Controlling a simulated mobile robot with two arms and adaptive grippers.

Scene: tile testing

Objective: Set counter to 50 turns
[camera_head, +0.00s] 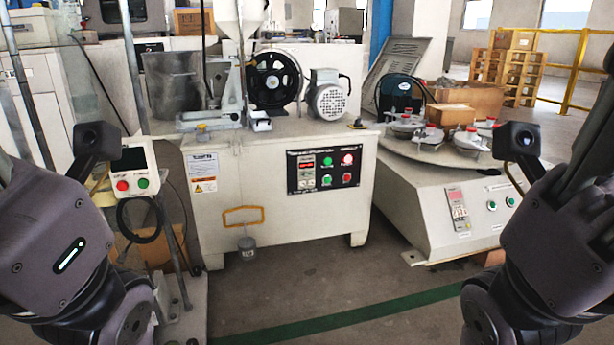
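A white machine stands in the middle, with a dark control panel (323,182) on its front. The panel has a small display (307,165) with red figures at its upper left, too small to read; it may be the counter. Green and red buttons sit beside and below it. My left arm's dark end is at the left edge; its gripper fingers do not show clearly. My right gripper (592,135) is partly in view at the right edge, pointing up and cut off by the frame. Both are well apart from the panel.
A second machine with a round top (435,145) and a switch panel (458,210) stands at right. A small control box (132,172) on a post stands at left. The floor (340,285) in front is clear.

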